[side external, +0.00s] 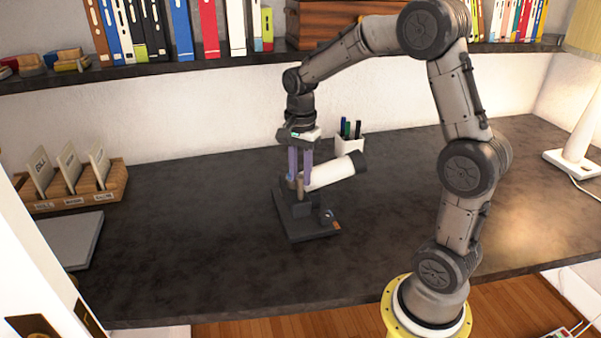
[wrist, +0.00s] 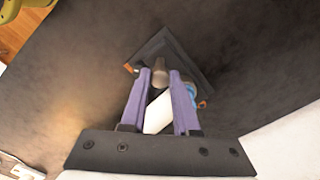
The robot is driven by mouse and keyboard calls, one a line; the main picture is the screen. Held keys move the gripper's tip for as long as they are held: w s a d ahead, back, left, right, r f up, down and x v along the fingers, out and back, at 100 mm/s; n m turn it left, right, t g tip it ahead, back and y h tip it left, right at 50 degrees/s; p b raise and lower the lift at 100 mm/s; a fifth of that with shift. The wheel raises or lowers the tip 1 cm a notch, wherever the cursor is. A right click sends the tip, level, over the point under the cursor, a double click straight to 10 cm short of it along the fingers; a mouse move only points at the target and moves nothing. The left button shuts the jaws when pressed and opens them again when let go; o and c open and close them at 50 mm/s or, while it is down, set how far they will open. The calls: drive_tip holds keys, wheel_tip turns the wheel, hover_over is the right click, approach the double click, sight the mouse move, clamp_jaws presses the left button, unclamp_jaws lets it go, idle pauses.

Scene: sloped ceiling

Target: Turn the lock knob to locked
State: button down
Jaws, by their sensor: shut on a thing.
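A dark device with a flat base plate (side external: 308,232) stands on the desk and carries a white tube (side external: 330,173) with a black end, tilted up to the right. A small brownish knob (side external: 300,188) stands up from the device at the tube's lower end. My gripper (side external: 299,178) points down over it with purple fingers. In the wrist view, the fingers of my gripper (wrist: 160,76) are on either side of the knob (wrist: 160,74), shut on it. The white tube (wrist: 157,114) shows between the fingers. The fingers partly hide the knob; its lock marking cannot be read.
A white pen cup (side external: 349,145) stands behind the device. A wooden card rack (side external: 75,196) and a grey flat box (side external: 72,240) are at the left. A lamp (side external: 575,160) stands at the right. The desk (side external: 190,240) around the device is clear.

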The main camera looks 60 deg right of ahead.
sight(300, 176)
drive_tip(key=c, duration=0.7)
unclamp_jaws()
drive_tip(key=shift+o, duration=0.2)
wheel_tip(300, 176, up, 14)
